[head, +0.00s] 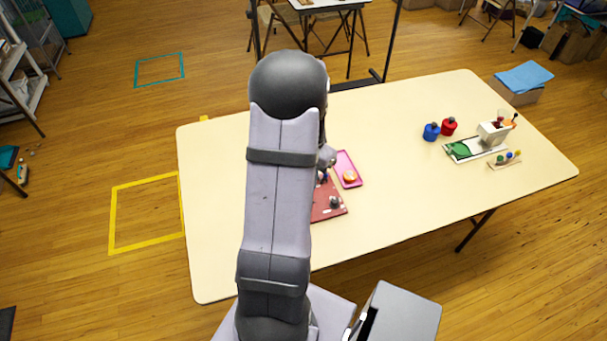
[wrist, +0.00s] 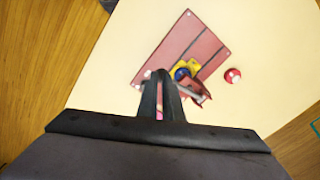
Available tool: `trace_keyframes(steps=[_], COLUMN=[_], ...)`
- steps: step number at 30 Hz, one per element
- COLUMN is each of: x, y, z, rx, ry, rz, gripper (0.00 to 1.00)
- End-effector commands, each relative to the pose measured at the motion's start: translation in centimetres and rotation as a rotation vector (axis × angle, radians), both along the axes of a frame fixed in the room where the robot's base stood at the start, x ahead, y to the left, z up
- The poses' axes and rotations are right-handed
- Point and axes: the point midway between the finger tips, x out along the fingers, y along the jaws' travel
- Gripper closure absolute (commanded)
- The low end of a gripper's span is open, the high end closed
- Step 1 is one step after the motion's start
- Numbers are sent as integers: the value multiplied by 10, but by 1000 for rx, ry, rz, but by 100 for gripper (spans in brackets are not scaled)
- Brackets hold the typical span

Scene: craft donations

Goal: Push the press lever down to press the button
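A dark red board (head: 328,212) lies on the table, partly hidden behind my arm in the head view. In the wrist view the board (wrist: 178,48) carries a yellow block (wrist: 190,65) with a blue part (wrist: 181,73). A reddish and grey bar (wrist: 196,92), perhaps the press lever, sits beside the block, close to my fingers. My gripper (wrist: 157,74) has its two dark fingers together, apparently over the board's edge. I cannot tell whether they touch the bar. No button can be made out for certain.
A red round piece with a white spot (wrist: 232,75) lies off the board. A pink tray (head: 345,165) with an orange item stands beside the board. Blue (head: 431,132) and red (head: 449,127) pots and a white machine (head: 493,131) stand far right. The table's (head: 440,190) middle is clear.

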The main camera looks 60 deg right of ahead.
Motion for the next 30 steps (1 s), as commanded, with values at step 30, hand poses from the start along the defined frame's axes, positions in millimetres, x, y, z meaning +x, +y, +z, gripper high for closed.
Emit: trace_keyframes(steps=[30], x=[-3], y=[3], z=[-11], rx=[1], ry=[1], rz=[0], gripper=[94])
